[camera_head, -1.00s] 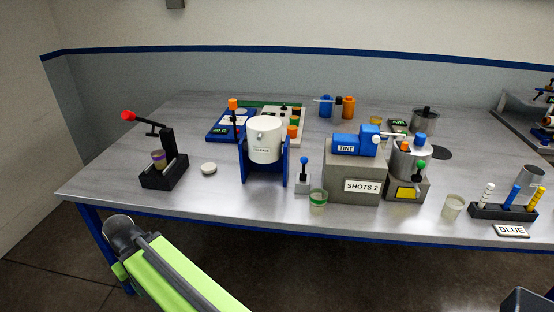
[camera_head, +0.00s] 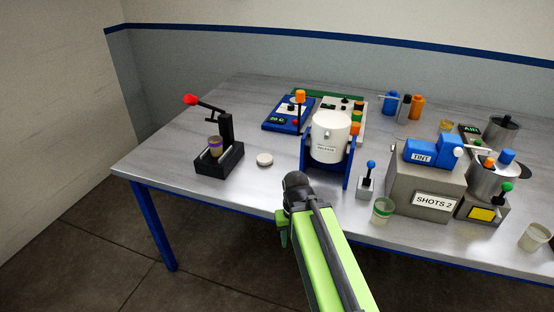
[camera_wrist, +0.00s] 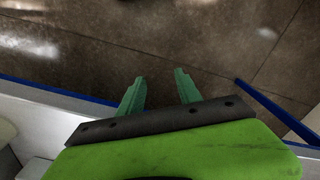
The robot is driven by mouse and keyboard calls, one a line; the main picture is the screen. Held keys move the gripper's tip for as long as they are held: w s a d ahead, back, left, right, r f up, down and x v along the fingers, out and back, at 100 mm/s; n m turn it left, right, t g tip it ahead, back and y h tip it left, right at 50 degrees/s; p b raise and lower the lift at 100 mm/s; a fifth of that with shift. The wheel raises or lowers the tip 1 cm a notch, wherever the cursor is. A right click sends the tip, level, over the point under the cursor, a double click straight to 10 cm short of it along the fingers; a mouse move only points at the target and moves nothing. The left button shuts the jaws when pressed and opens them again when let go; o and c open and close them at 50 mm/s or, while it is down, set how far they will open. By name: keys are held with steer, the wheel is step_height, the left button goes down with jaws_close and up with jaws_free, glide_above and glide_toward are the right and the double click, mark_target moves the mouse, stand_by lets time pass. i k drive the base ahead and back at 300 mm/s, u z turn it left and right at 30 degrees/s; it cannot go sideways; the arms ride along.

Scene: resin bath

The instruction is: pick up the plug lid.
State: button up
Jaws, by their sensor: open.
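A small white round disc, which looks like the plug lid (camera_head: 265,160), lies flat on the table. It lies between the black lever stand and the white drum in the head view. My gripper (camera_wrist: 160,78) shows in the wrist view with its two green fingers apart and nothing between them, above the brown floor. In the head view my arm reaches up to the table's front edge, to the right of and nearer than the lid. My fingers are hard to make out there. The lid is not seen in the wrist view.
A black lever stand (camera_head: 226,155) holding a small cup is left of the lid. A white drum (camera_head: 330,138) in a blue frame stands right. A small lever block (camera_head: 367,187), a cup (camera_head: 382,210) and the grey SHOTS 2 box (camera_head: 425,180) are further right. Table in front of the lid is clear.

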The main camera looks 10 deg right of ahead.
mark_target(262, 158)
steer(key=z, duration=1.05)
steer(key=k, duration=0.1)
steer(key=u, duration=2.85)
steer(key=i, duration=1.4)
steer(key=z, duration=1.45)
